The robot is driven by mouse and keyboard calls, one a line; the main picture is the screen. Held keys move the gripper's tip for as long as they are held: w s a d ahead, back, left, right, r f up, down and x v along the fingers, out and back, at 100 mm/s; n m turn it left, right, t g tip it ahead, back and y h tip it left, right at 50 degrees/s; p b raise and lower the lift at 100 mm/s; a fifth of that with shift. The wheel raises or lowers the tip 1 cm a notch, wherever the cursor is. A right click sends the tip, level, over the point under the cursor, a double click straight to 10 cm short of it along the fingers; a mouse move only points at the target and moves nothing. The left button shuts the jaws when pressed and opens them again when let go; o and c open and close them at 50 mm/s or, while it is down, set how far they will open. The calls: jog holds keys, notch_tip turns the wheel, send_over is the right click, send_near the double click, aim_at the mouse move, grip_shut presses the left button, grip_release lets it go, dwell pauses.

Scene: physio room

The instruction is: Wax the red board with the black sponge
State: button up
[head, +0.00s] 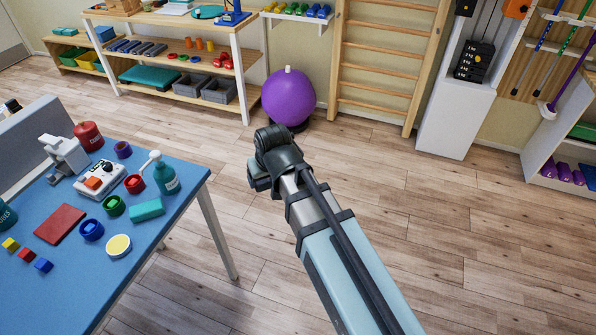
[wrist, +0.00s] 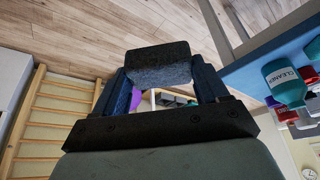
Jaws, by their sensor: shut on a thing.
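The red board (head: 60,223) lies flat on the blue table (head: 165,220) at the left of the head view. My gripper (wrist: 158,78) is shut on the black sponge (wrist: 157,62), a dark speckled block held between its two fingers in the wrist view. In the head view my arm reaches up past the table's right side, over the floor; the sponge cannot be made out clearly there. Gripper and sponge are apart from the board, well to its right.
Around the board stand a pale yellow round tin (head: 118,246), a blue cup (head: 91,230), a green cup (head: 114,206), a teal block (head: 147,209), a teal bottle (head: 166,176), a white device (head: 100,181) and small cubes (head: 27,254). A purple ball (head: 289,97) sits beyond. Open floor surrounds my arm.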

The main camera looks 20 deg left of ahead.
jog(key=s+a+r+n+g+y, duration=0.1)
jog(key=s+a+r+n+g, duration=0.2)
jog(key=s+a, duration=2.6)
jog(key=n, duration=0.5)
jog(key=shift+s+a+n, duration=0.3)
jog(key=shift+n, duration=0.1)
jog(key=shift+f, duration=0.15)
jog(key=shift+f, duration=2.85)
jog(key=shift+f, duration=0.5)
jog(key=shift+r, duration=0.15)
notch_tip(320, 180, up, 7)
